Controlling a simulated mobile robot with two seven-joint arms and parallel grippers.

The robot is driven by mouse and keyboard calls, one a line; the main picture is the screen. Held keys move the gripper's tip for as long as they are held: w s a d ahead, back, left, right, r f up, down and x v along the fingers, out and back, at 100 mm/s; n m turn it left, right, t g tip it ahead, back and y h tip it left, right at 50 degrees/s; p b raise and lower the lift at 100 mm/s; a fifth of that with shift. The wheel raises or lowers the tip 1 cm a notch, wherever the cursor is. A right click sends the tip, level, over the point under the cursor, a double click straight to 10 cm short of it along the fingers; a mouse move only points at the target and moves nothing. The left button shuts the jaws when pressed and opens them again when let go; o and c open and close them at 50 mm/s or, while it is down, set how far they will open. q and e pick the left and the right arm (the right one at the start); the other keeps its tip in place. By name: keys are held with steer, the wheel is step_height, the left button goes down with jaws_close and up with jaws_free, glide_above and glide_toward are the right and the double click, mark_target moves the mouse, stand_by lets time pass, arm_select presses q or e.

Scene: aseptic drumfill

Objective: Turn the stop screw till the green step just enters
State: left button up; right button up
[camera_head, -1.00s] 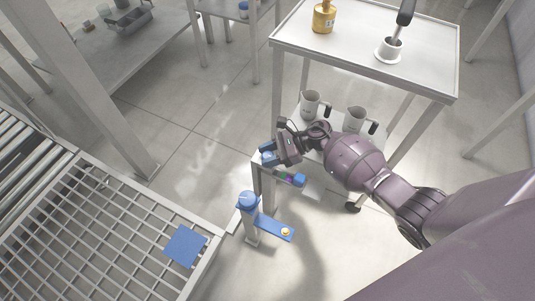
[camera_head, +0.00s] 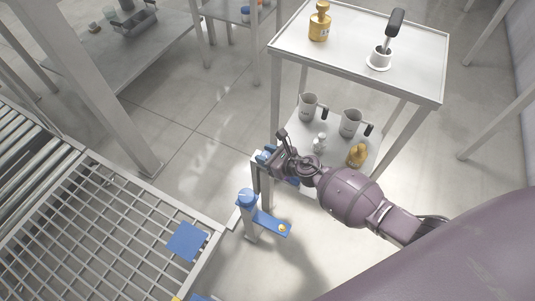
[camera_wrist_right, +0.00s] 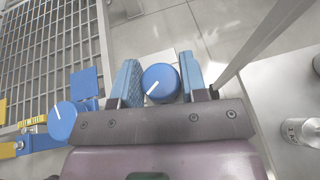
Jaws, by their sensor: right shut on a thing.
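A round blue knob with a white line (camera_wrist_right: 160,84), which I take to be the stop screw, sits between the blue finger pads of my right gripper (camera_wrist_right: 159,76) in the right wrist view. The gripper is shut on it. In the head view my right gripper (camera_head: 268,155) is at the top of a grey post, and it hides the knob there. A blue part shows just under the gripper. I cannot make out the green step now. My left gripper is not in view.
A second blue knob (camera_head: 246,198) stands on a nearby post, with a blue arm (camera_head: 270,223) bearing a yellow button. A grid table (camera_head: 100,235) with a blue plate (camera_head: 187,241) is at the left. A white trolley (camera_head: 415,85) with jugs and bottles stands behind my right arm.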

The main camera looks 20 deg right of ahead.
steer(key=shift+r+m+h, duration=0.1)
steer(key=shift+m+h, duration=0.3)
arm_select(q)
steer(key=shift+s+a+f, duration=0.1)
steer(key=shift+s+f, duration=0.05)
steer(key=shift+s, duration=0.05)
arm_select(e)
steer(key=shift+h, duration=0.3)
steer(key=o, duration=0.9)
steer(key=shift+c, duration=0.2)
arm_select(q)
steer(key=shift+p, duration=0.3)
arm_select(e)
steer(key=shift+s+d+r+t, duration=0.25)
steer(key=shift+s+t, duration=0.05)
steer(key=shift+s, duration=0.15)
arm_select(q)
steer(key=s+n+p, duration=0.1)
steer(key=p, duration=0.1)
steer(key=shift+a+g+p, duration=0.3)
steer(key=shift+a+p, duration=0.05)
arm_select(e)
steer(key=v, duration=0.9)
steer(key=shift+s+m, duration=0.3)
steer(key=shift+s, duration=0.1)
